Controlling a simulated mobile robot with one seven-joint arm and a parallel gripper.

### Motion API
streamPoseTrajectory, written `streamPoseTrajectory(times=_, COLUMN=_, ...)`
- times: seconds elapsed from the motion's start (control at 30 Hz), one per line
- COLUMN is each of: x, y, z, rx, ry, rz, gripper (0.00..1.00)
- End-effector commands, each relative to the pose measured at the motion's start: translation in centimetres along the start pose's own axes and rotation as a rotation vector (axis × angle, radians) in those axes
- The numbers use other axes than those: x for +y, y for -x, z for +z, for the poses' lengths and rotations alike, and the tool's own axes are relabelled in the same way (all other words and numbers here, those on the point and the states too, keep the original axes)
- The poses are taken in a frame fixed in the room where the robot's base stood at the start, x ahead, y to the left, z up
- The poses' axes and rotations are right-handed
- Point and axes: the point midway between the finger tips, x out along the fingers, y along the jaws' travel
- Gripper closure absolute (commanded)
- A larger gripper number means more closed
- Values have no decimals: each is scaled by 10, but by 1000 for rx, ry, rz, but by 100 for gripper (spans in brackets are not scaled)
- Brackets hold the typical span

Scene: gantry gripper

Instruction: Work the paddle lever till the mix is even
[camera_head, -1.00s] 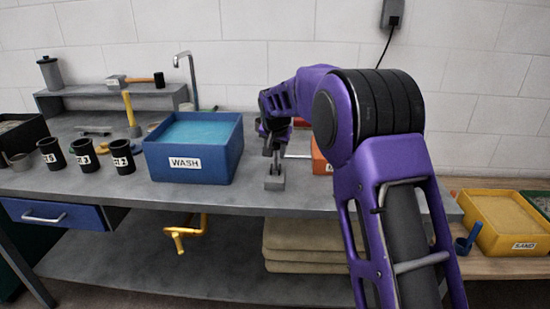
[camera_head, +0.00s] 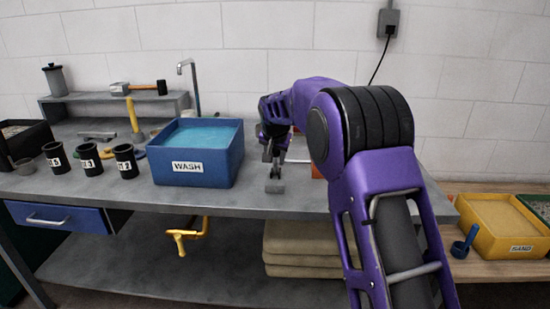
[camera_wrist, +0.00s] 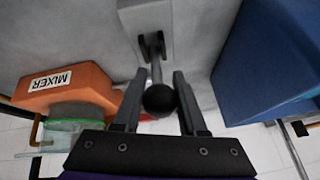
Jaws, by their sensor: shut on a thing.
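The paddle lever is a short grey rod with a round black knob (camera_wrist: 159,98), rising from a grey bracket base (camera_head: 275,187) near the bench's front edge. In the wrist view, the two fingers of my gripper (camera_wrist: 158,76) stand on either side of the knob, shut on it. In the head view my gripper (camera_head: 274,162) is just above the base, and the knob is hidden. The orange mixer box (camera_wrist: 68,87), labelled MIXER, is beside the lever with a green-rimmed clear vessel (camera_wrist: 75,135). My arm mostly hides it in the head view. The mix cannot be made out.
A blue WASH tub (camera_head: 192,172) stands close left of the lever. Black cups (camera_head: 90,160) are farther left. A yellow SAND tray (camera_head: 487,240) is at the right.

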Motion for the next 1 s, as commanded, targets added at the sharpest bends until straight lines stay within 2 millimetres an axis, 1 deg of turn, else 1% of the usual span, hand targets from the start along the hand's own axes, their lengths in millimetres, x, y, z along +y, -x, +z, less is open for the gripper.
streamPoseTrajectory(times=0.03, x=-2, y=4, z=-3, rx=8, ry=0, rz=-5, gripper=100)
streamPoseTrajectory(times=0.63, x=-2, y=4, z=-4, rx=11, ry=0, rz=-7, gripper=100)
streamPoseTrajectory(times=0.67, x=-2, y=4, z=-4, rx=11, ry=0, rz=-7, gripper=55)
streamPoseTrajectory(times=0.7, x=-2, y=4, z=-4, rx=11, ry=0, rz=-7, gripper=48)
streamPoseTrajectory(times=0.77, x=-2, y=4, z=-4, rx=9, ry=0, rz=-6, gripper=37)
streamPoseTrajectory(times=0.8, x=-2, y=3, z=-4, rx=8, ry=0, rz=-5, gripper=30)
streamPoseTrajectory(times=0.83, x=-2, y=3, z=-3, rx=8, ry=0, rz=-5, gripper=29)
streamPoseTrajectory(times=1.0, x=-1, y=2, z=-2, rx=5, ry=0, rz=-3, gripper=29)
